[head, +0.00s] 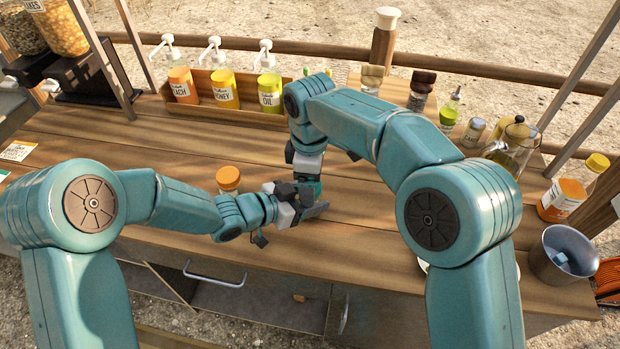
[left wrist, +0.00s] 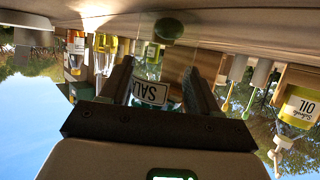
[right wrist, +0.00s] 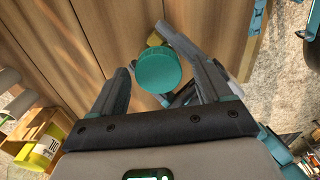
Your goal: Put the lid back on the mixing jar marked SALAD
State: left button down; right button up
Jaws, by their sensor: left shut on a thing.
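My left gripper (head: 318,210) reaches in over the wooden counter, shut on the SALAD jar (left wrist: 150,93), a clear jar with a white label between its fingers in the left wrist view. That view appears upside down. My right gripper (right wrist: 163,65) points down from above the left one. Its fingers stand apart on either side of the round teal lid (right wrist: 158,68), with a small gap at the right finger. A bit of teal shows between the grippers in the head view. The join between lid and jar is hidden, so I cannot tell whether the lid sits on it.
An orange-topped container (head: 228,179) stands close behind my left wrist. A wooden rack (head: 210,112) of pump bottles is at the back. Shakers, bottles and a glass jug (head: 514,148) stand at the right, with a metal bucket (head: 563,255). The middle counter is mostly clear.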

jog(key=shift+a+r, duration=0.1)
jog(key=shift+r, duration=2.1)
jog(key=shift+c, duration=0.4)
jog(key=n, duration=0.4)
jog(key=shift+r, duration=0.15)
jog(key=n, duration=0.2)
jog(key=r+n, duration=0.1)
jog(key=n, duration=0.1)
jog(key=shift+d, duration=0.2)
jog(key=n, duration=0.2)
jog(key=r+n, duration=0.1)
jog(key=n, duration=0.1)
jog(key=shift+r+n, duration=0.2)
jog(key=shift+n, duration=0.1)
jog(key=shift+w+a+r, duration=0.1)
jog(key=shift+a+r, duration=0.1)
jog(key=shift+r, duration=0.2)
